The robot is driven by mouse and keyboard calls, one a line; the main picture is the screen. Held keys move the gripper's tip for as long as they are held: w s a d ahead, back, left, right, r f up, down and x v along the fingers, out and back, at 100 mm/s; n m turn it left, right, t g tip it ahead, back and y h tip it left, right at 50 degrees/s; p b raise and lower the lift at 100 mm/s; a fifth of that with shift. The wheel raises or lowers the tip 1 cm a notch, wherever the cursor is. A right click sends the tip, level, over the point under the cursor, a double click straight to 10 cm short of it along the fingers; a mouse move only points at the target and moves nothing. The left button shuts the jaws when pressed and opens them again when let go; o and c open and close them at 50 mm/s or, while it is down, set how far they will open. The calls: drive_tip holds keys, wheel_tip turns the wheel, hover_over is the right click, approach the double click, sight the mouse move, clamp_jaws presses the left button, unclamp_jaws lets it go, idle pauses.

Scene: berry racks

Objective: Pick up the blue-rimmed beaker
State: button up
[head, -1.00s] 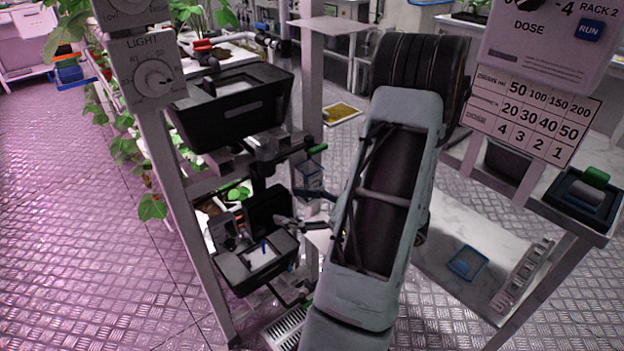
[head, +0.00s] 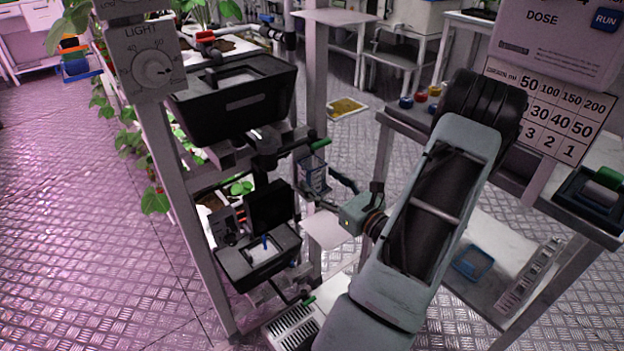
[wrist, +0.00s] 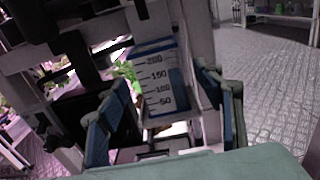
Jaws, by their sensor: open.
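The blue-rimmed beaker (head: 311,176) is clear, with dark graduation marks, beside the rack post in the head view. In the wrist view the beaker (wrist: 158,88) shows marks from 50 to 200 and a blue band at its top. It looks slightly tilted in that picture. My gripper (head: 327,188) is open close to the beaker. In the wrist view my gripper (wrist: 164,85) has one blue-padded finger on each side of the beaker, with gaps visible. What bears the beaker's base is not clear.
A green-tipped lever (head: 320,144) is just above the beaker. Black bins (head: 235,100) and a lower black tray (head: 262,256) sit left of it on the rack. A table with a blue tray (head: 474,263) on its lower shelf stands to the right.

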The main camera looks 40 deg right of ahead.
sight(319, 178)
drive_tip(key=w, duration=0.3)
drive_tip(key=w+b, duration=0.1)
drive_tip(key=shift+w+d, duration=0.2)
drive_tip(key=shift+d, duration=0.05)
drive_tip(key=shift+c, duration=0.4)
drive_tip(key=shift+r, duration=0.1)
drive_tip(key=c, duration=1.2)
